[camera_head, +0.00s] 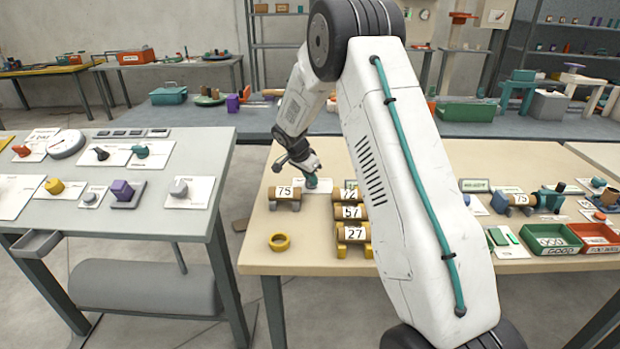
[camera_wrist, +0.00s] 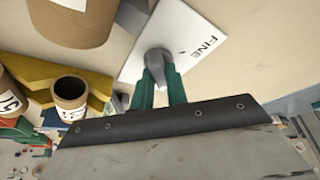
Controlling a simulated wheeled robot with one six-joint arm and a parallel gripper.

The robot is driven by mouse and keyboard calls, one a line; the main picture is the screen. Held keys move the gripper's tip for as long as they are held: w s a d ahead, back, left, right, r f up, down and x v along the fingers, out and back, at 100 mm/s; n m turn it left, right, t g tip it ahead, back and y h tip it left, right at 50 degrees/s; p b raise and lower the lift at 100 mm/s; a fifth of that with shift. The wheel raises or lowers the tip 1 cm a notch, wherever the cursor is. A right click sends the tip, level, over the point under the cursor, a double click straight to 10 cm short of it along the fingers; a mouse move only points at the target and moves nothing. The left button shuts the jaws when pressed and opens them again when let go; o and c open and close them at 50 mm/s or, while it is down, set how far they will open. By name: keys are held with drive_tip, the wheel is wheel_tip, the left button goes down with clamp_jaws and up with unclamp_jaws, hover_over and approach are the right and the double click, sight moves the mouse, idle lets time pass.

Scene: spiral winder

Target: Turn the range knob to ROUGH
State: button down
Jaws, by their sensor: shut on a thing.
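The range knob (camera_wrist: 158,60) is grey and sits on a white plate (camera_wrist: 190,25) printed with FINE, seen in the wrist view. The word ROUGH is not visible there. My gripper (camera_wrist: 160,82) has its two teal fingers shut on the knob from either side. In the head view my gripper (camera_head: 311,182) reaches down to the white plate (camera_head: 325,186) near the back left of the beige table (camera_head: 310,260). The knob itself is hidden there behind my fingers.
A tube marked 75 (camera_head: 285,195) lies close in front of my gripper. Several numbered tubes, including one marked 27 (camera_head: 354,233), are stacked to the right. A grey table (camera_head: 150,225) with other knobs stands at left.

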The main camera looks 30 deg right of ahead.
drive_tip(key=c, duration=1.4)
unclamp_jaws()
drive_tip(key=shift+w, duration=0.1)
drive_tip(key=v, duration=0.8)
drive_tip(key=shift+f, duration=0.1)
drive_tip(key=s+a+r+n+y, duration=0.1)
drive_tip(key=s+a+r+n, duration=0.4)
drive_tip(key=s, duration=1)
drive_tip(key=s+a+r+n+y, duration=0.2)
drive_tip(key=s+a+r+n, duration=0.3)
drive_tip(key=s, duration=1)
drive_tip(key=s+a+r+n+y, duration=0.1)
drive_tip(key=s+a+r+n, duration=0.5)
drive_tip(key=s, duration=0.9)
drive_tip(key=a, duration=0.2)
drive_tip(key=shift+a+t, duration=0.25)
drive_tip(key=shift+t, duration=0.05)
